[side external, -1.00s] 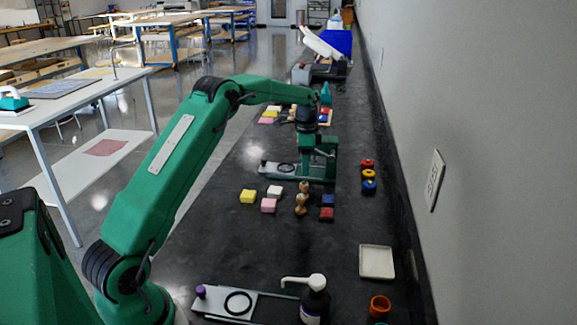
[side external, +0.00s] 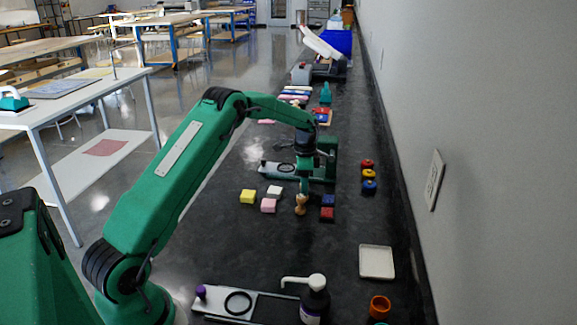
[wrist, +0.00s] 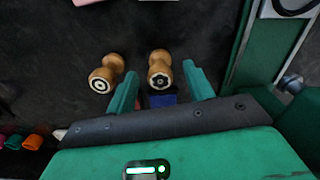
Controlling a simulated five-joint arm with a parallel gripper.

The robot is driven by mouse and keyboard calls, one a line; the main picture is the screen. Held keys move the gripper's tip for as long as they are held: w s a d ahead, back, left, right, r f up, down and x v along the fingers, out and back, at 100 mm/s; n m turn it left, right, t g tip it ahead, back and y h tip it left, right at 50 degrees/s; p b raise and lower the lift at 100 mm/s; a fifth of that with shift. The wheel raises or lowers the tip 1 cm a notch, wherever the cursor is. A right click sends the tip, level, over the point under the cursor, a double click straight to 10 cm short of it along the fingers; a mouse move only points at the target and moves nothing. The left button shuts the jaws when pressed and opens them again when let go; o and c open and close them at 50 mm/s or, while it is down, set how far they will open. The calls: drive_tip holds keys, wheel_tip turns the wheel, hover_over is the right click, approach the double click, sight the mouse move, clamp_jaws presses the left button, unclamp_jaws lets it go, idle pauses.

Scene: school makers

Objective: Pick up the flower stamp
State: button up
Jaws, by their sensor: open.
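Two wooden spool-shaped stamps show in the wrist view. The flower stamp (wrist: 160,61), on the right, has a dark flower mark on its end face. The other stamp (wrist: 107,67), on the left, has a ring mark. My gripper (wrist: 160,73) is open and empty, with its two green fingers apart on either side of the flower stamp in that view; no contact shows. In the side external view my gripper (side external: 304,187) points down just above the stamps. The nearer stamp (side external: 300,206) shows there, and the farther one is mostly hidden by my gripper.
Red (side external: 327,213) and blue (side external: 328,200) blocks sit just right of the stamps. Yellow (side external: 247,196), white and pink (side external: 268,205) blocks sit to the left. A green press (side external: 326,165) stands close behind.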

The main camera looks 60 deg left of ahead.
drive_tip(key=shift+f, duration=1.4)
drive_tip(key=c, duration=1.1)
drive_tip(key=shift+r, duration=0.15)
drive_tip(key=shift+r, duration=0.55)
drive_tip(key=r, duration=0.3)
drive_tip(key=shift+d+r, duration=0.1)
drive_tip(key=shift+d, duration=0.15)
drive_tip(key=d+r, duration=0.2)
drive_tip(key=d, duration=0.1)
drive_tip(key=s+d+r, duration=0.1)
drive_tip(key=d+r, duration=0.1)
drive_tip(key=d, duration=0.2)
drive_tip(key=s+d+r, duration=0.1)
drive_tip(key=d+r, duration=0.1)
drive_tip(key=d, duration=0.2)
drive_tip(key=shift+r, duration=0.25)
